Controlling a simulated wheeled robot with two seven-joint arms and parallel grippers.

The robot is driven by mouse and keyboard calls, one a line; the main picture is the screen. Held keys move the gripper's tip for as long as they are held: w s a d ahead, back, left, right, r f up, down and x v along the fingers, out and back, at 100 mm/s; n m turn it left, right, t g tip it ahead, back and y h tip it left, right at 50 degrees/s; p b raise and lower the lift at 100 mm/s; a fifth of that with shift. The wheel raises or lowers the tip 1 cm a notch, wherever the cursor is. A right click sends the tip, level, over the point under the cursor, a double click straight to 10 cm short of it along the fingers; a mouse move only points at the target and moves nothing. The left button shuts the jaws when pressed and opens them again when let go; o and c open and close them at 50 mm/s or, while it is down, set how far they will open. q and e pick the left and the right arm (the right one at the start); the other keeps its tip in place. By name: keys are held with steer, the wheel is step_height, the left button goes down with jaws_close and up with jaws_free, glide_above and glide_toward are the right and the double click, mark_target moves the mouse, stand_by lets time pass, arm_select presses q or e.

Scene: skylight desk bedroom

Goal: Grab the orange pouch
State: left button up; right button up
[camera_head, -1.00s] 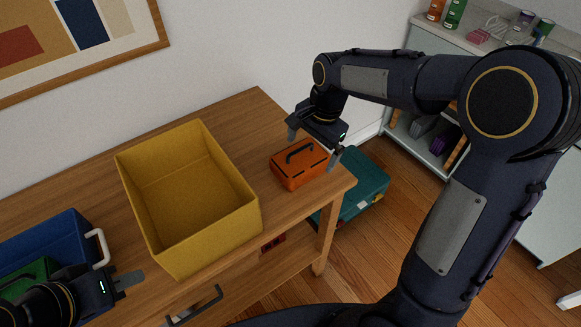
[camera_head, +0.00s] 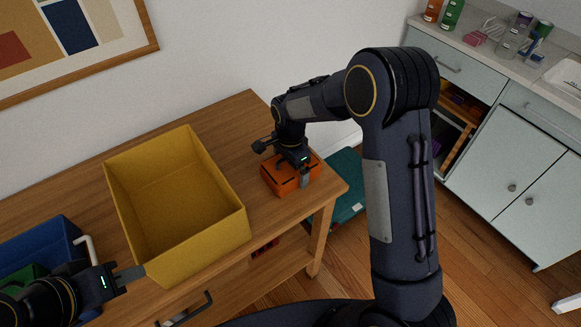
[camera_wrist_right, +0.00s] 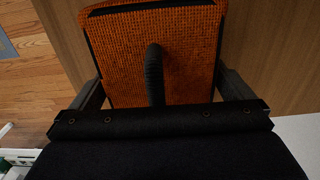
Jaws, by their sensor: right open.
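The orange pouch (camera_head: 275,183) sits on the right end of the wooden table, partly hidden by my right gripper in the head view. It has dark edging and a dark handle strap on top. My right gripper (camera_head: 284,163) is open above it. In the right wrist view, the textured orange pouch (camera_wrist_right: 195,50) shows between the two spread fingers of the right gripper (camera_wrist_right: 163,88), its strap pointing toward the palm. Whether the fingers touch its sides I cannot tell. My left gripper (camera_head: 130,275) is at the lower left, beside the yellow bin; its opening is unclear.
A yellow open bin (camera_head: 199,257) stands left of the pouch on the wooden table (camera_head: 240,115). A blue bin (camera_head: 52,235) is at the far left. A teal case (camera_head: 347,170) is below the table's right end. Pale cabinets (camera_head: 520,165) stand at right.

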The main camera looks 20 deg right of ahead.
steer(key=c, duration=0.7)
